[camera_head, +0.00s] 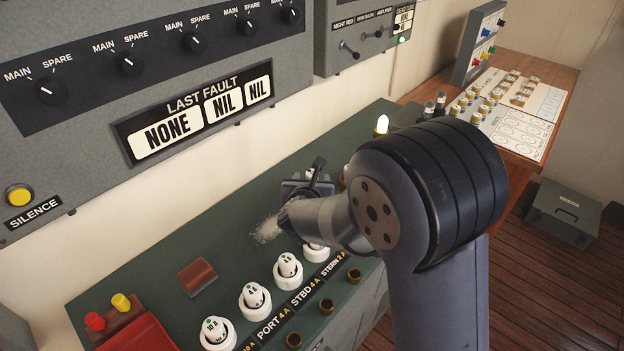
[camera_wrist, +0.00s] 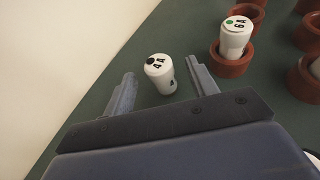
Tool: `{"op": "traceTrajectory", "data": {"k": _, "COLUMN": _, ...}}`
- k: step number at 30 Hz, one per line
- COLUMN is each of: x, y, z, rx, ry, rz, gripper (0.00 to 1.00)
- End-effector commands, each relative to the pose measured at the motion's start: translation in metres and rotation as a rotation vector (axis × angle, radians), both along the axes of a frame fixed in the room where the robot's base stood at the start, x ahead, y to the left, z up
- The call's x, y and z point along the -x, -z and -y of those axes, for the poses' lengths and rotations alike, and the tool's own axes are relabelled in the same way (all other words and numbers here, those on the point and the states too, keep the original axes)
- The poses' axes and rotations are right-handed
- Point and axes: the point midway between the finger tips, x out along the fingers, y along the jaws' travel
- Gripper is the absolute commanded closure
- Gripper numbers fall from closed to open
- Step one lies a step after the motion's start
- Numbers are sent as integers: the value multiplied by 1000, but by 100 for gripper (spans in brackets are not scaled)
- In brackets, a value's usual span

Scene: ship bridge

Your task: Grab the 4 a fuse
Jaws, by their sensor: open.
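A white fuse (camera_wrist: 160,74) with a black dot and a "4 A" marking stands on the green desk top in the wrist view, slightly tilted in the picture. My gripper (camera_wrist: 163,80) is open, with one finger on either side of this fuse; I see gaps beside it and no clear contact. In the head view my gripper (camera_head: 308,182) is low over the green console, largely hidden by my arm, and I cannot make out this fuse there. Another white fuse (camera_wrist: 237,38) with a green dot sits in a reddish-brown cup (camera_wrist: 232,67) to the right.
White fuse carriers (camera_head: 254,300) line the console's front, above labels such as PORT 4 A. A grey alarm panel (camera_head: 90,110) rises behind. A wooden side table (camera_head: 560,78) holds sorted fuses at far right.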

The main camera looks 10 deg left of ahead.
Motion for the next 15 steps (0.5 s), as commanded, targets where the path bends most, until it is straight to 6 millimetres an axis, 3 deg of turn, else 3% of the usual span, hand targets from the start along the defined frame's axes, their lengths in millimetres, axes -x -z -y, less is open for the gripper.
{"op": "traceTrajectory", "data": {"k": 6, "x": -21, "y": 8, "z": -2, "rx": 1, "ry": 0, "rz": 0, "gripper": 45}}
{"op": "traceTrajectory", "data": {"k": 15, "x": -24, "y": 10, "z": -3, "rx": 0, "ry": 0, "rz": 0, "gripper": 46}}
